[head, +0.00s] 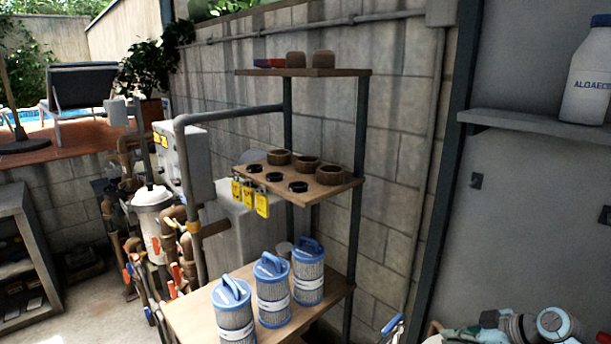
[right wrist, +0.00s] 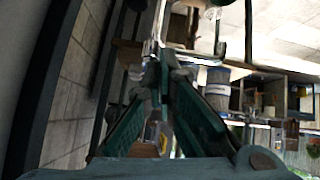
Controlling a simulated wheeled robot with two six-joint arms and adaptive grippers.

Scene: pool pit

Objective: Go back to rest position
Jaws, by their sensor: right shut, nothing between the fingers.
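My right gripper (right wrist: 158,62) fills the middle of the right wrist view. Its green fingers come together at the tips, and it is shut with nothing held. In the head view, part of my right arm (head: 540,325) shows at the bottom right corner, beside the shelf rack. My left gripper is out of view. Blue-topped filter cartridges (head: 272,290) stand upright on the lower wooden shelf (head: 190,315) of the rack, left of my right arm.
A white algaecide bottle (head: 590,70) stands on a grey wall shelf (head: 530,122) at right. Pipes and a pump (head: 153,200) crowd the left. Concrete floor (head: 80,310) is clear at lower left.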

